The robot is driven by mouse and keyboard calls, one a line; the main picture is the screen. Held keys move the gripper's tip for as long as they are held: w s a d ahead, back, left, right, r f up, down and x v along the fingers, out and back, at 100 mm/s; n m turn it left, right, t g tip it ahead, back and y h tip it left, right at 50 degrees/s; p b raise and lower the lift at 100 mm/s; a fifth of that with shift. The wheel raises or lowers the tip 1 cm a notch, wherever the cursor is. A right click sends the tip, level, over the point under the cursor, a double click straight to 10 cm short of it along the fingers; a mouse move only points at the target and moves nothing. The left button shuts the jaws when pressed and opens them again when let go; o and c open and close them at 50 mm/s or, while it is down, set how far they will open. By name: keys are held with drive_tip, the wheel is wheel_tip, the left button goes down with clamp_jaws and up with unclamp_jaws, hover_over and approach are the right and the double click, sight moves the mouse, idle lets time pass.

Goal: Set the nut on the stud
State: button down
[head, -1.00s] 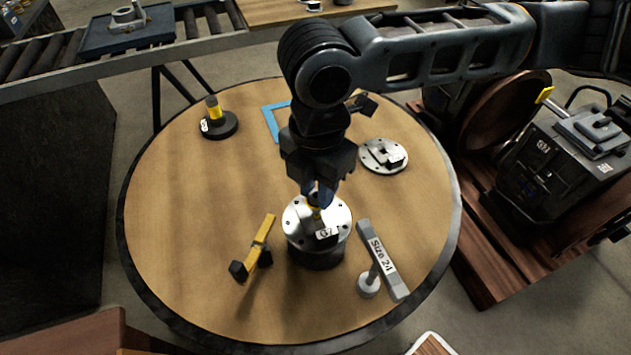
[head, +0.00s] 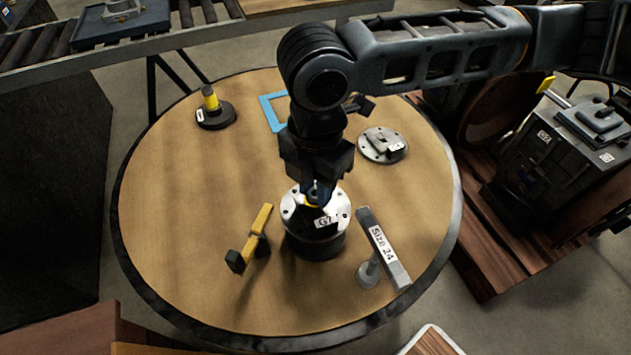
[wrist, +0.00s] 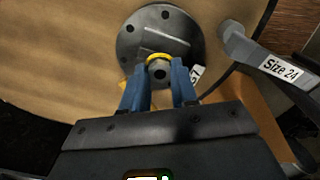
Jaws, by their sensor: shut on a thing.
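My gripper (wrist: 161,88) has its two blue fingers shut at a yellow ring-like nut (wrist: 159,58) in the wrist view. The dark round end of the stud (wrist: 160,72) shows at the nut, between the fingers. Below is a silver flanged disc on a dark round base (head: 316,245), labelled G7, on the round table. In the head view my gripper (head: 318,196) points down over the middle of this disc, and only a bit of yellow shows there. The fingers hide much of the nut, so I cannot tell how far it sits on the stud.
A Size 24 wrench (head: 384,250) on a stand is right of the fixture. A yellow and black tool (head: 252,240) stands to the left. A black base with a yellow-banded post (head: 212,110), a blue square frame (head: 268,112) and another silver disc (head: 370,146) lie farther back.

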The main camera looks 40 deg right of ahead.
drive_tip(key=shift+f, duration=0.6)
idle(0.7)
idle(0.5)
drive_tip(key=c, duration=0.8)
unclamp_jaws()
drive_tip(key=shift+r, duration=3.9)
